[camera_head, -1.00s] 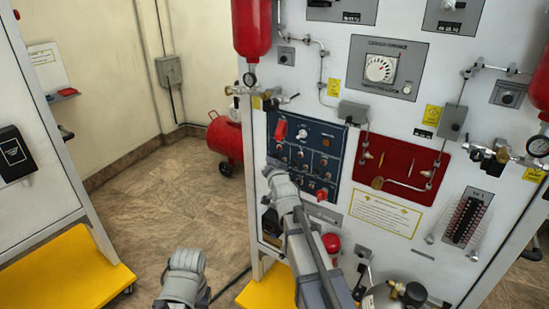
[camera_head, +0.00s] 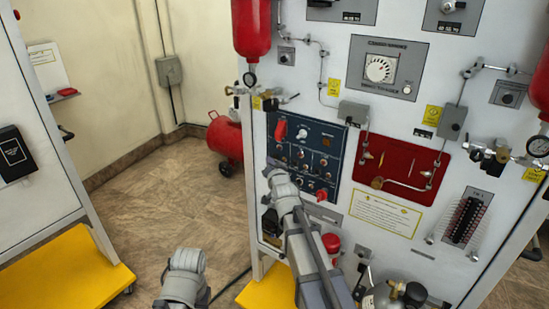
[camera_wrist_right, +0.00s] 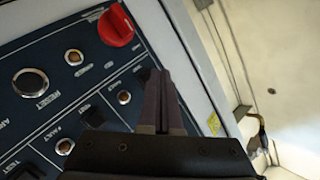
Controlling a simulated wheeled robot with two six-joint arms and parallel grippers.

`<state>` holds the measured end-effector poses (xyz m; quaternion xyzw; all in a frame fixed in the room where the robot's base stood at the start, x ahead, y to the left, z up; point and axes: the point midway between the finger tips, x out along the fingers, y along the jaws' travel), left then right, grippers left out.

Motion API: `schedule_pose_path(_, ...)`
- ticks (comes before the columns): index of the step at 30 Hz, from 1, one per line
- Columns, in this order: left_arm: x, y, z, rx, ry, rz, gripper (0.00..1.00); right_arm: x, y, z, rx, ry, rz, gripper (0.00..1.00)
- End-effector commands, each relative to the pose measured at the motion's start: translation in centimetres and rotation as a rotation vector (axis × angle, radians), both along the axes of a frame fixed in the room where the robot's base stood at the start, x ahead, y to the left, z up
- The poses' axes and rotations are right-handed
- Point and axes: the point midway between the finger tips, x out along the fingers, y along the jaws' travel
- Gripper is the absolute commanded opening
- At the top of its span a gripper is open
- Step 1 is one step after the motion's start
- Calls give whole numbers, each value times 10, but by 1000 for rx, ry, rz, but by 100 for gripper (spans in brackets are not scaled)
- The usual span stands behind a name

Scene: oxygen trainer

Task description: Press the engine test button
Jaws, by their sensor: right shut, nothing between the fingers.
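The dark blue control panel (camera_head: 309,143) with several round buttons and a red knob (camera_head: 281,130) is on the white trainer board. In the right wrist view the panel (camera_wrist_right: 40,60) shows the red knob (camera_wrist_right: 116,26), a large button marked RESET (camera_wrist_right: 30,83) and small ones near FAULT and TEST labels. I cannot read an engine label. One dark button (camera_wrist_right: 95,117) is partly hidden by my gripper. My right gripper (camera_wrist_right: 160,75) is shut and empty, its tips in front of the panel's edge. It also shows at the panel's left side in the head view (camera_head: 272,164).
A dark red panel with tubing (camera_head: 400,155) is right of the blue panel. A red compressor tank (camera_head: 226,138) stands behind. Floor at left is clear.

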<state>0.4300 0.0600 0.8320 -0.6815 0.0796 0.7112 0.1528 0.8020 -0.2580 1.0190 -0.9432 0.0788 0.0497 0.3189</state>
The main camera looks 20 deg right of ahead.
Motion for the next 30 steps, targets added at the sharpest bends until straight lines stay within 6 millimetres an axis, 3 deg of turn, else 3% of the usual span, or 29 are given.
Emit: schedule_pose_path(30, 0, 0, 0, 0, 0, 0, 42, 6, -8, 0, 0, 0, 0, 0)
